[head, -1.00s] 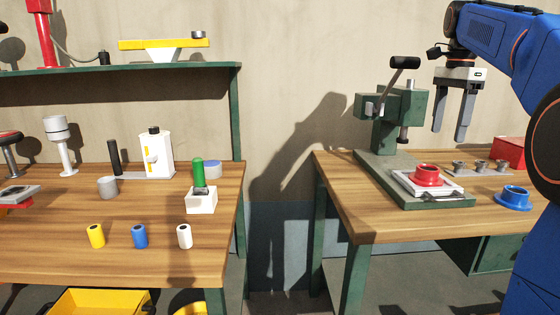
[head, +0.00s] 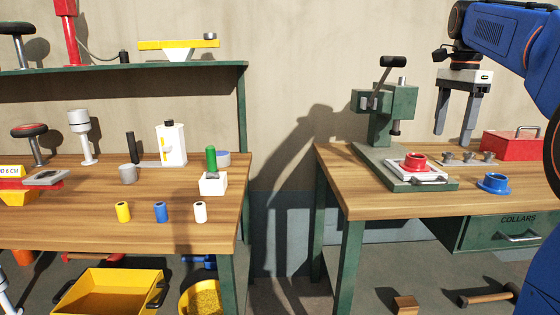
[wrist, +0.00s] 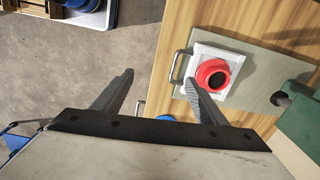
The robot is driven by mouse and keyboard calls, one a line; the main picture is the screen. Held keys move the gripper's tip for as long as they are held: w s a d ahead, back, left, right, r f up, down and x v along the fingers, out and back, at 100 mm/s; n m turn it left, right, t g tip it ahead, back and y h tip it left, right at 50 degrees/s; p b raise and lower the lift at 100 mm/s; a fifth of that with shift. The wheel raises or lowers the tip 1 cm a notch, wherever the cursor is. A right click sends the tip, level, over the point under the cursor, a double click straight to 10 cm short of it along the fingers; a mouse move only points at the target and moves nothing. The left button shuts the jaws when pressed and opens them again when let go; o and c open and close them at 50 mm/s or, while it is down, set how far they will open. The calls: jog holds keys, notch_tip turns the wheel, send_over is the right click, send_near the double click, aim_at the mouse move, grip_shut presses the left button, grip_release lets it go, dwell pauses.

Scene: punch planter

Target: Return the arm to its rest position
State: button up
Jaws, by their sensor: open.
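My gripper (head: 456,119) hangs from my blue arm at the right of the head view, fingers pointing down and apart. It is empty, held above the right bench, to the right of the green punch press (head: 391,115). In the wrist view the two fingers (wrist: 160,99) spread wide with nothing between them. A red flanged collar (head: 415,162) sits on a white plate (head: 402,176) on the press base; it also shows in the wrist view (wrist: 214,74). A blue collar (head: 494,183) stands on the bench to the right of the press.
A red toolbox (head: 511,144) and several small grey pieces (head: 466,158) stand at the back of the right bench. The left bench (head: 150,235) holds yellow, blue and white cylinders and a white bottle (head: 171,145). A gap separates the benches. A mallet (head: 488,295) lies below.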

jog(key=s+a+f+n+t, duration=0.2)
jog(key=s+a+f+n, duration=0.75)
jog(key=s+f, duration=0.45)
jog(key=s+a+f+n+t, duration=0.1)
jog(key=s+a+f+n, duration=0.1)
jog(key=s+f, duration=0.5)
jog(key=s+a+f+n+t, duration=0.1)
jog(key=s+a+f+n, duration=0.2)
jog(key=s+f+n, duration=0.2)
jog(key=s+f, duration=0.3)
jog(key=f, duration=0.3)
jog(key=shift+t, duration=0.3)
